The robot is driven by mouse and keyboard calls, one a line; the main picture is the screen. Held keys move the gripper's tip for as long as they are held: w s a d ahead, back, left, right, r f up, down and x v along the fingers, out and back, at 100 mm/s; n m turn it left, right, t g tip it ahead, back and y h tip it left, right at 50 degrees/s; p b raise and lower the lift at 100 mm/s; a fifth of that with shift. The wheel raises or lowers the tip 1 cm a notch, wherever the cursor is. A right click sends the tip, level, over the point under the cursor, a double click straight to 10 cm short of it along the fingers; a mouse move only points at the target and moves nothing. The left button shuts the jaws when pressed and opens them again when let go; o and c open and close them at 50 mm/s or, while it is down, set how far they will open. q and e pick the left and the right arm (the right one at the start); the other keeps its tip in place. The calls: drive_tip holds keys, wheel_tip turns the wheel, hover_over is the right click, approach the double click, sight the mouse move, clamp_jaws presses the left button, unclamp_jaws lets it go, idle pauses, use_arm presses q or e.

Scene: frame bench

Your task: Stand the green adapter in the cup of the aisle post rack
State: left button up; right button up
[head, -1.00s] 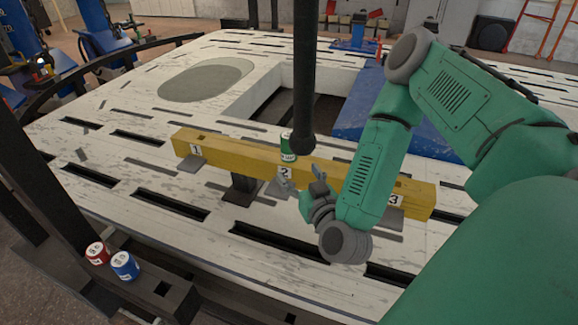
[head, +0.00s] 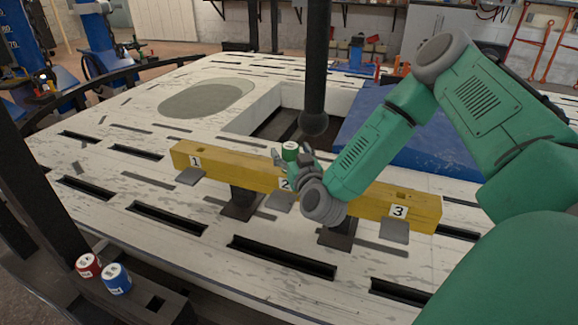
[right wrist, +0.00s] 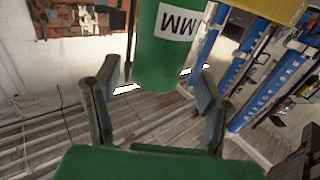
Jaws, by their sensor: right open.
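The green adapter (head: 290,152), a can with a white label, is upright at the yellow beam's middle place, marked 2. My right gripper (head: 293,160) is at the adapter, open, with a finger to each side of it. The right wrist view shows the adapter (right wrist: 168,45) with its label upside down, between and partly beyond the spread fingertips (right wrist: 157,72). I see no clear contact. The gripper hides the adapter's lower part in the head view. I cannot make out which part is the aisle post rack's cup. My left gripper is not in view.
The yellow beam (head: 230,172) stands on dark supports over the slotted pale bench (head: 110,185). A dark vertical post (head: 315,60) hangs just behind the adapter. At lower left, a red can (head: 88,265) and a blue can (head: 117,279) stand on a dark rail (head: 180,303) with a square opening.

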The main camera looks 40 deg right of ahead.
drive_tip(key=shift+x, duration=0.9)
drive_tip(key=shift+d+f, duration=0.2)
drive_tip(key=shift+d, duration=0.15)
drive_tip(key=shift+a+r, duration=0.1)
drive_tip(key=shift+a, duration=0.05)
clamp_jaws()
drive_tip(key=shift+a, duration=0.1)
